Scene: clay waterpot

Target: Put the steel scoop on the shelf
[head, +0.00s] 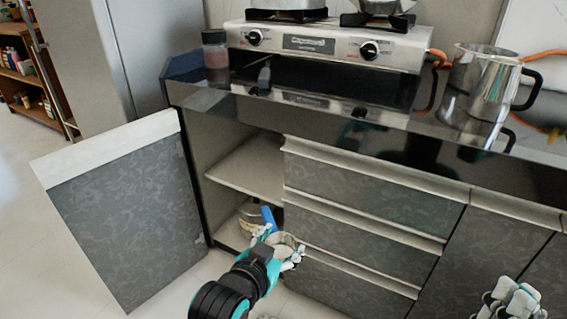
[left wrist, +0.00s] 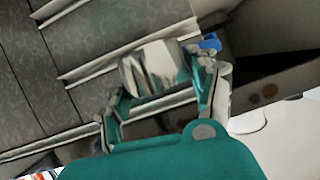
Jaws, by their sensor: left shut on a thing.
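The steel scoop (head: 286,240) is a shiny round cup between the fingers of my left gripper (head: 282,252), low in front of the open cabinet and beside the drawer fronts. In the left wrist view the scoop (left wrist: 150,68) shows between the two fingers of the left gripper (left wrist: 165,100), which is shut on it. A blue piece (head: 268,216) shows beside the cup; I cannot tell for sure whether it is the scoop's handle. The pale shelf (head: 248,170) in the cabinet is bare and above the gripper. My right gripper (head: 514,300) is at the lower right, apart from everything.
The cabinet door (head: 125,210) stands open to the left. An item (head: 250,217), partly hidden, stands in the lower compartment. Closed drawers (head: 350,215) are right of the opening. A stove (head: 330,45), a jar (head: 215,50) and a steel pitcher (head: 482,80) stand on the counter.

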